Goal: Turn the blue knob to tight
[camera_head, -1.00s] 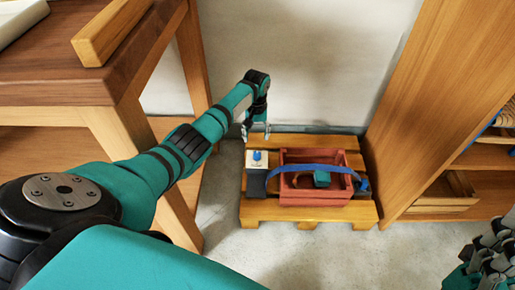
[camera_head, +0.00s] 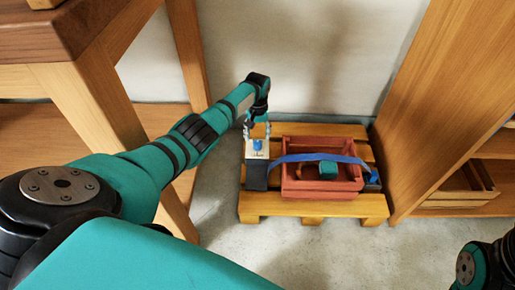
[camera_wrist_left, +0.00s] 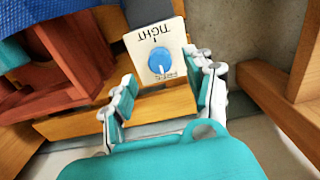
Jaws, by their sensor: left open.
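The blue knob (camera_head: 257,145) sits on a white plate (camera_head: 256,155) at the left side of the wooden pallet. In the left wrist view the knob (camera_wrist_left: 160,60) shows on the plate (camera_wrist_left: 147,42), which reads TIGHT at one end and FREE at the other, upside down here. A white line on the knob points toward the FREE end. My left gripper (camera_head: 257,130) is over the plate from the back, its fingers apart. In the left wrist view its open fingers (camera_wrist_left: 163,88) stand either side of the plate's lower end, short of the knob. My right gripper is not in view.
A red crate (camera_head: 300,188) stands on the pallet (camera_head: 290,207) right of the plate. A blue strap (camera_head: 315,157) runs over it from a dark block. A wooden table (camera_head: 75,80) is at left, a wooden shelf unit (camera_head: 425,120) at right.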

